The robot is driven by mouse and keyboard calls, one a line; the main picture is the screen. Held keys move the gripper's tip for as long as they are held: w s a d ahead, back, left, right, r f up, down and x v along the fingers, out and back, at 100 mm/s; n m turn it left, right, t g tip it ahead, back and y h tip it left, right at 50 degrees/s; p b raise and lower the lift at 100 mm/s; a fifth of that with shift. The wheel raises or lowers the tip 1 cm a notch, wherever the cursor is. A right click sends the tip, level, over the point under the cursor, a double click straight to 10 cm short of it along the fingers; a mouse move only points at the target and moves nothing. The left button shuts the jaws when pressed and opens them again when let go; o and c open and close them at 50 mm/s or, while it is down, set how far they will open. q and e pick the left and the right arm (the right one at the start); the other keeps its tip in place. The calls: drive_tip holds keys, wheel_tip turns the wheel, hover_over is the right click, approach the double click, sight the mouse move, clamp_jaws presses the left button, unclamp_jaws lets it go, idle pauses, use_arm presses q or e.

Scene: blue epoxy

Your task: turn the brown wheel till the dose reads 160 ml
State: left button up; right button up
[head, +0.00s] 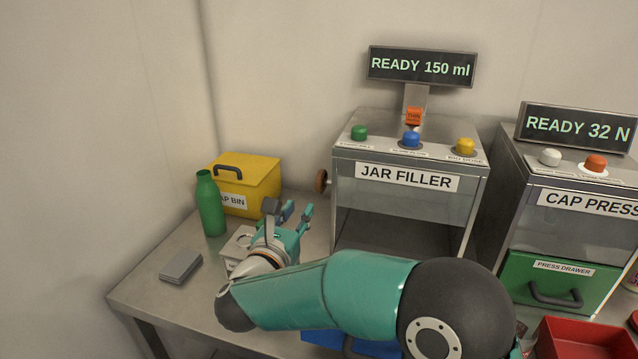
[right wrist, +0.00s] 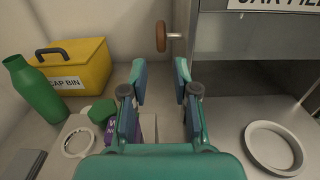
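The brown wheel (head: 321,181) sticks out on a short shaft from the left side of the jar filler (head: 400,205). In the right wrist view the wheel (right wrist: 161,37) appears beyond and above the fingertips, between them in line, with a gap. The display (head: 422,67) above the filler reads READY 150 ml. My right gripper (head: 289,214) is in front of and below the wheel, not touching it. Its two fingers (right wrist: 160,82) are apart and nothing is held between them. My left gripper is not in view.
A yellow cap bin (head: 250,190) and a green bottle (head: 211,205) stand left of the wheel. A grey block (head: 181,266) lies near the table's left edge. The cap press (head: 570,215) stands at right.

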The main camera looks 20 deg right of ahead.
sight(319, 177)
drive_tip(key=p+x, duration=0.5)
drive_tip(key=x, duration=1)
drive_tip(key=shift+d+r+p, duration=0.15)
drive_tip(key=shift+p, duration=0.15)
drive_tip(key=shift+w+d, duration=0.3)
drive_tip(key=shift+w, duration=0.2)
clamp_jaws()
